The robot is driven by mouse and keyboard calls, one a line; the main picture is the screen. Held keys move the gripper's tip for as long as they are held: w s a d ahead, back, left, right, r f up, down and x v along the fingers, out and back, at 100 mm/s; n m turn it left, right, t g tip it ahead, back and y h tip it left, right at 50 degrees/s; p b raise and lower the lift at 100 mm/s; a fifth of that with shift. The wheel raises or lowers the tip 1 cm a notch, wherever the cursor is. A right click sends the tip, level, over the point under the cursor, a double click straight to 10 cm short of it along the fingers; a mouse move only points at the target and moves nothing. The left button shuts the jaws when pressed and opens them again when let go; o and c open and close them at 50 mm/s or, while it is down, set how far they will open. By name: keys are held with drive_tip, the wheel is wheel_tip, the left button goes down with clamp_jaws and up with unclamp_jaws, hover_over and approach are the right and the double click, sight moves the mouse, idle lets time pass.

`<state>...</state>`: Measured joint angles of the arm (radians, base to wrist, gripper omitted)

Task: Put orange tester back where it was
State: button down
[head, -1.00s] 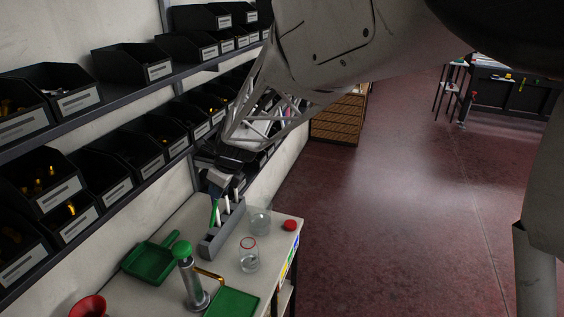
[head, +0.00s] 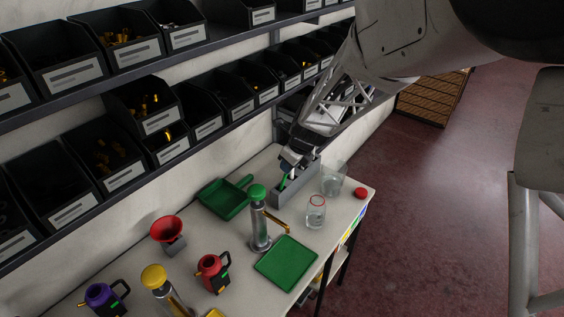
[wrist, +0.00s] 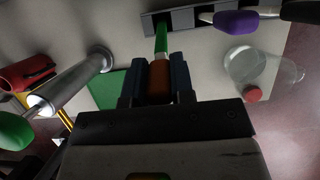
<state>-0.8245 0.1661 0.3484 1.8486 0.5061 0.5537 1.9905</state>
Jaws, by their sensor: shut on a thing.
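My gripper (wrist: 158,72) is shut on the orange tester (wrist: 160,82), which shows as an orange-brown piece between the jaws in the wrist view. A green piece (wrist: 161,38) shows just beyond it toward the rack; I cannot tell whether the two are joined. The grey slotted rack (wrist: 208,16) lies ahead of the jaws. A purple-handled tester (wrist: 237,21) is at its right. In the head view my gripper (head: 292,161) is low over the rack (head: 297,188) and hides part of it. The green piece (head: 284,181) also shows there. The orange tester is hidden in that view.
A green dustpan (head: 222,200), a green-topped cylinder (head: 260,225) and a green tray (head: 287,262) are nearby. Shelves of black bins (head: 150,110) line the wall.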

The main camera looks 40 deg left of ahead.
drive_tip(key=shift+a+r+h, duration=0.1)
drive_tip(key=shift+a+h, duration=0.3)
drive_tip(key=shift+a, duration=0.1)
idle(0.3)
drive_tip(key=shift+a+f+h, duration=0.5)
drive_tip(key=shift+a+h, duration=0.05)
drive_tip(key=shift+a, duration=0.15)
drive_tip(key=shift+a+f+h, duration=0.45)
drive_tip(key=shift+a+h, duration=0.1)
drive_tip(key=shift+a, duration=0.15)
drive_tip(key=shift+f, duration=0.2)
drive_tip(key=c, duration=1)
unclamp_jaws()
drive_tip(key=shift+d+r, duration=0.15)
drive_tip(key=shift+r, duration=1.1)
drive_tip(key=shift+d+r, duration=0.15)
drive_tip(key=shift+r, duration=1.1)
